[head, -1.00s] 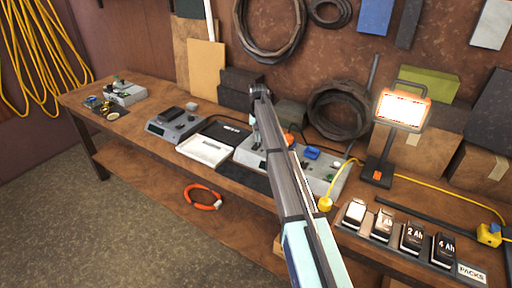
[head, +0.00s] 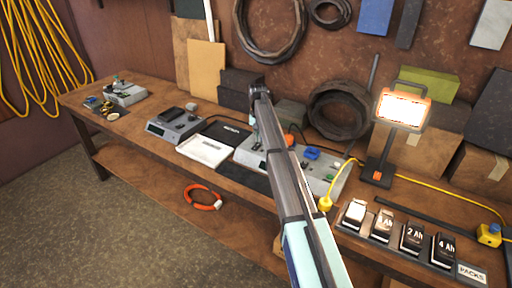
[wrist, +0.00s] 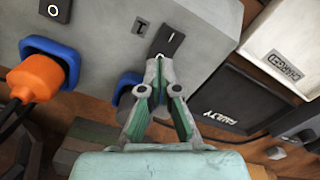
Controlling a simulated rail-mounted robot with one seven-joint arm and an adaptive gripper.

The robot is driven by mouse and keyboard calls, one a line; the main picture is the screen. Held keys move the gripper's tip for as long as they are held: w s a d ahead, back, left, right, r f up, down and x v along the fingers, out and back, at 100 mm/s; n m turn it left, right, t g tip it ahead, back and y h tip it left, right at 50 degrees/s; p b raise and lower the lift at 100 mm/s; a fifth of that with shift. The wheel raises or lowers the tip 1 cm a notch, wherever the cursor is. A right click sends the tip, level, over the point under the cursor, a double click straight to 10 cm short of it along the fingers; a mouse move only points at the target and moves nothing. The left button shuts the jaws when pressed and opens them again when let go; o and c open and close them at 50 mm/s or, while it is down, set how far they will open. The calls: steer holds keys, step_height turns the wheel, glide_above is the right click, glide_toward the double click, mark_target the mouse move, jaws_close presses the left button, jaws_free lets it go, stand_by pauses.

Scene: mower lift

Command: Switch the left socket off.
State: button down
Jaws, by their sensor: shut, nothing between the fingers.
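The grey socket box (head: 245,156) stands on the bench, partly hidden by my arm in the head view. In the wrist view, which is turned round, its panel (wrist: 95,45) fills the upper left. A black rocker switch (wrist: 170,39) with a white mark sits beside a small label "1" (wrist: 140,27). A blue socket (wrist: 127,83) near it is partly hidden behind my gripper. My gripper (wrist: 159,62) is shut and empty, its tips at the lower end of this rocker; contact cannot be told. Another blue socket (wrist: 65,55) holds an orange plug (wrist: 35,78), near a rocker marked "O" (wrist: 55,10).
A white tray (head: 203,151) and a black tray (head: 228,133) lie left of the box, with a grey device (head: 174,127) beyond. A lit work lamp (head: 402,108) and several battery packs (head: 412,237) stand to the right. Yellow cable (head: 448,182) crosses the bench.

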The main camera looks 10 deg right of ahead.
mark_target(258, 144)
steer(key=shift+f+b, duration=0.35)
steer(key=shift+f, duration=0.85)
stand_by(0.7)
steer(key=shift+r, duration=0.1)
steer(key=shift+r+p, duration=1.55)
steer(key=shift+r, duration=1.85)
